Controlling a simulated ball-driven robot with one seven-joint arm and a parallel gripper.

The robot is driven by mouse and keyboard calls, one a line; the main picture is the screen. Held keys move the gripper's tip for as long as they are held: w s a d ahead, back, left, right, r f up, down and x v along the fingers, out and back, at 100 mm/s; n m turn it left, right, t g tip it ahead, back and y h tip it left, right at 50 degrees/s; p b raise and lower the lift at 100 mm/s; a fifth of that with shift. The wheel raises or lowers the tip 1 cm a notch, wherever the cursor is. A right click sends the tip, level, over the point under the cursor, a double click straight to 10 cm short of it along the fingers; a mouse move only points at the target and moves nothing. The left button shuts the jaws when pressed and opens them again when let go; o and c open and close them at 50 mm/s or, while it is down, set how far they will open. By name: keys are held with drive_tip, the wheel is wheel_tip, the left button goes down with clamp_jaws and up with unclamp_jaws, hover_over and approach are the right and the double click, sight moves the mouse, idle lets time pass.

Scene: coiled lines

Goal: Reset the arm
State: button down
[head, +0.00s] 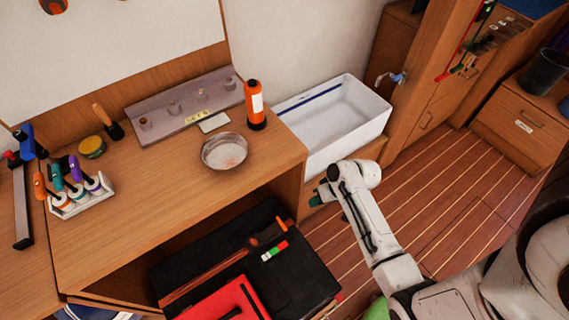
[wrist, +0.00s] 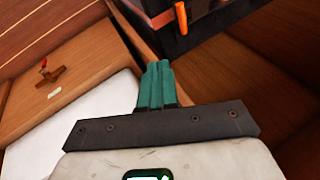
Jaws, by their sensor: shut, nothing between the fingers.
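My gripper (wrist: 157,88) shows in the wrist view as two green fingers pressed together, with nothing between them. In the head view my gripper (head: 316,200) is at the end of my white arm, low in front of the wooden cabinet below the white sink. Its fingers point left, toward the open space under the workbench. The arm is bent at the elbow and reaches forward from the lower right. The fingers are partly hidden by the wrist in the head view.
A white sink (head: 335,120) stands close behind my wrist. A black case (head: 300,280) lies below the bench. Plank floor (head: 435,190) is clear to the right.

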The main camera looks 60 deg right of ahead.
drive_tip(key=s+a+r+n+g+h, duration=0.1)
drive_tip(key=s+a+r+n+g, duration=0.1)
drive_tip(key=a+r, duration=0.5)
drive_tip(key=s+a+r+n+g+h, duration=0.1)
drive_tip(key=s+a+r+n+g, duration=0.1)
drive_tip(key=s+a+r+n, duration=0.2)
drive_tip(key=a+r, duration=0.3)
drive_tip(key=shift+a+r+h, duration=0.15)
drive_tip(key=shift+r+h, duration=0.15)
drive_tip(key=shift+h, duration=0.1)
drive_tip(key=c, duration=1.8)
unclamp_jaws()
